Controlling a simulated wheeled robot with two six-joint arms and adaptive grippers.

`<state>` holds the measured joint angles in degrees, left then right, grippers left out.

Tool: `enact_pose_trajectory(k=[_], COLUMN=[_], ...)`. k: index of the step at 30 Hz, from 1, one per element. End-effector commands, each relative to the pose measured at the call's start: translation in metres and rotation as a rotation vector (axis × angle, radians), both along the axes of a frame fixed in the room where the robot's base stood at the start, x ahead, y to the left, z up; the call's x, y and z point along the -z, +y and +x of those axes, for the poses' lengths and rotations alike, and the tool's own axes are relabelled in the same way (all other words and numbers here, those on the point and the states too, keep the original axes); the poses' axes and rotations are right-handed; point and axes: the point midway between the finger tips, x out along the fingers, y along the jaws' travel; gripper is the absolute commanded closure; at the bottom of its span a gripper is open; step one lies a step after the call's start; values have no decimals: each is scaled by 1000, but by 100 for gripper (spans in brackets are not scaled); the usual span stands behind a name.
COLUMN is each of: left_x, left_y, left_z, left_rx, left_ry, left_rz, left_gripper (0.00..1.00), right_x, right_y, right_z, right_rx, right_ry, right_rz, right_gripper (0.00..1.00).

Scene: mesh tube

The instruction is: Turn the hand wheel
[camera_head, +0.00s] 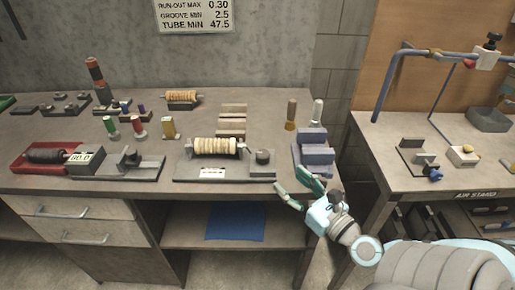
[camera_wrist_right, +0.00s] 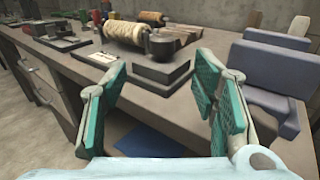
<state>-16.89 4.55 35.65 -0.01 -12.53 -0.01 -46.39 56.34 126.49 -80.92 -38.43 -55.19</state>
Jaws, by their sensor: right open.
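The hand wheel (camera_head: 262,157) looks like a small dark round piece at the right end of a flat grey fixture (camera_head: 225,172) near the bench's front edge. A ribbed cream-coloured roll (camera_head: 215,146) lies across the same fixture, left of the wheel. In the wrist view the wheel (camera_wrist_right: 160,43) stands on its dark block, beyond the fingers. My right gripper (camera_head: 294,180) is open and empty, just off the bench's front edge, to the right of and nearer than the wheel. It touches nothing that I can see. In the wrist view its teal-padded fingers (camera_wrist_right: 157,82) are spread apart. My left gripper is out of view.
A blue-grey block stand (camera_head: 312,155) stands close beside my right gripper. Red (camera_head: 38,172) and grey fixtures fill the bench's left. An open shelf (camera_head: 180,237) lies below. The air stand table (camera_head: 390,180) stands at the right, across a gap.

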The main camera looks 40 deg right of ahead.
Motion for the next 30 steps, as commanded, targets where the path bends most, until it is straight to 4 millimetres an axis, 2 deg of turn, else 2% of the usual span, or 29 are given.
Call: enact_pose_trajectory(k=[2, 4, 8, 11, 15, 18, 22, 29, 30], left_x=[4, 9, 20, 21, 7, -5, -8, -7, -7], left_y=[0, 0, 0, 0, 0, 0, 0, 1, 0], left_z=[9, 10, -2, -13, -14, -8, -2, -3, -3], left_rx=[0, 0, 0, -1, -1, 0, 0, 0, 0], left_ry=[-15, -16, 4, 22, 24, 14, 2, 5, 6], left_rz=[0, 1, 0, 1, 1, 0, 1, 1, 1], left_gripper=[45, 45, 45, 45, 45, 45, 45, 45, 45], right_x=[2, 2, 3, 1, -3, -3, 0, 2, 2], right_y=[-2, -5, -11, -14, -13, -14, -13, -12, -12], right_z=[6, 16, 48, 77, 110, 125, 134, 135, 135], right_rx=[7, 14, 26, 32, 25, 26, 21, 19, 19], right_ry=[-2, -4, -7, -5, -4, 1, 1, 1, 1], right_rz=[0, 2, 5, 9, 13, 8, 7, 4, 4], right_gripper=[46, 46, 46, 46, 46, 46, 46, 46, 49])
